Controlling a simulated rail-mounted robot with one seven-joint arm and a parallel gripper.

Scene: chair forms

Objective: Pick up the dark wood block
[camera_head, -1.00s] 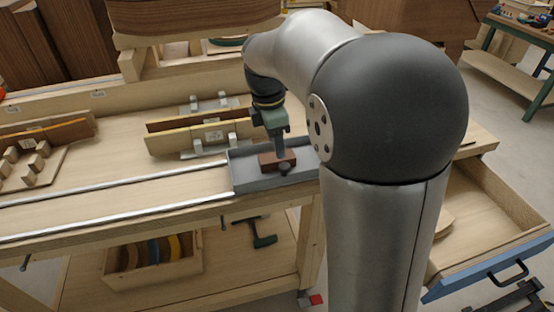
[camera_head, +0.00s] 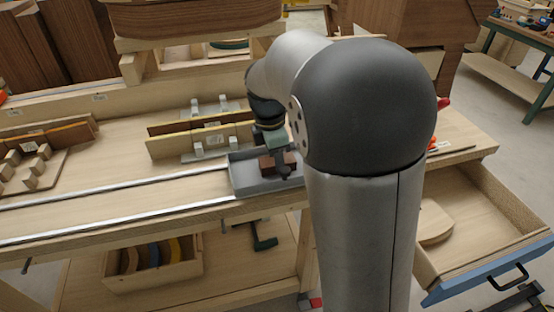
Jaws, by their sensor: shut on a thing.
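The dark wood block (camera_head: 267,166) is at the grey tray (camera_head: 240,184) on the workbench, low within the tray's walls. My gripper (camera_head: 283,171) points down over the tray and is shut on the block. Part of the block is hidden behind the fingers. I cannot tell whether the block still touches the tray floor. My arm hides the area to the right of the tray.
Two metal rails (camera_head: 120,200) run along the bench left of the tray. Clamped boards (camera_head: 200,138) stand behind it. A block rack (camera_head: 30,168) lies at far left. An open drawer (camera_head: 480,225) with a rounded wood piece (camera_head: 434,223) is at right.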

